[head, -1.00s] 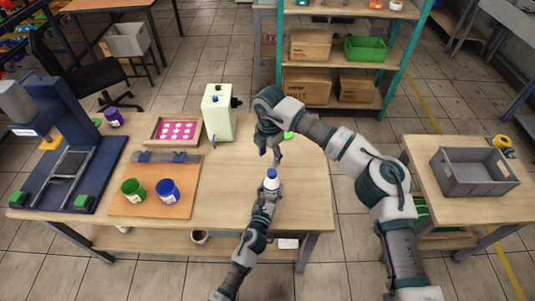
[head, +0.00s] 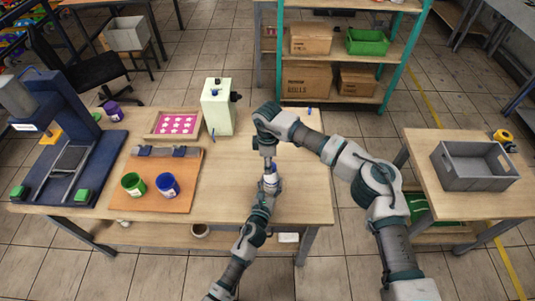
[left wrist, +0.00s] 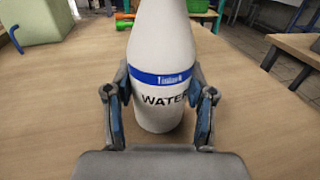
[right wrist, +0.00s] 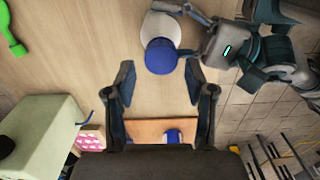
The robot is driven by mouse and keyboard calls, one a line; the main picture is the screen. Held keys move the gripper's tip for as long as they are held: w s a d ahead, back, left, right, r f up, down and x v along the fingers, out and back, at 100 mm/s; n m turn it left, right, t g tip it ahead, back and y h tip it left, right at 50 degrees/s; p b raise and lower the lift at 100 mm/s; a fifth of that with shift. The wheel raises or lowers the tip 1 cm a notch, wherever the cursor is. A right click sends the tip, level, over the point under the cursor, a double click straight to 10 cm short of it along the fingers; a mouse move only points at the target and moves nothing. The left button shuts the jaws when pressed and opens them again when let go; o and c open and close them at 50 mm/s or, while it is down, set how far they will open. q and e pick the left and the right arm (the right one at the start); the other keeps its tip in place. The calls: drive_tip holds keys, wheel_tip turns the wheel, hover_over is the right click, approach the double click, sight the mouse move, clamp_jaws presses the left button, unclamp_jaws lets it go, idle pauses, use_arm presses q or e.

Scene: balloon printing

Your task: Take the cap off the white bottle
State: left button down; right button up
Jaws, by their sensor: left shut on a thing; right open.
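The white bottle (left wrist: 160,60) stands upright with a blue band and the word WATER on it. In the left wrist view its top is out of frame. My left gripper (left wrist: 160,108) is shut around its lower body. In the head view the bottle (head: 270,182) is partly covered by my grippers. The blue cap (right wrist: 160,57) is on the bottle in the right wrist view. My right gripper (right wrist: 160,75) points down over the bottle, open, with the cap near and between its fingertips. In the head view the right gripper (head: 268,158) hides the cap.
A pale green container (head: 217,108) stands behind left. An orange board (head: 150,190) holds a green jar (head: 133,184) and a blue jar (head: 167,186). A pink-filled tray (head: 178,124) and a blue press machine (head: 60,165) are further left. The table's right side (head: 310,195) is clear.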

use_arm(q)
drive_tip(key=shift+a, duration=0.1)
use_arm(e)
drive_tip(key=shift+a+f, duration=0.15)
drive_tip(key=shift+f, duration=0.35)
use_arm(q)
drive_tip(key=shift+a, duration=0.35)
use_arm(e)
drive_tip(key=shift+a, duration=0.3)
drive_tip(key=shift+c, duration=0.5)
drive_tip(key=c, duration=0.4)
use_arm(q)
drive_tip(key=shift+d, duration=0.15)
use_arm(e)
drive_tip(key=shift+d, duration=0.15)
clamp_jaws()
use_arm(q)
drive_tip(key=shift+d, duration=0.2)
use_arm(e)
drive_tip(key=shift+d, duration=0.15)
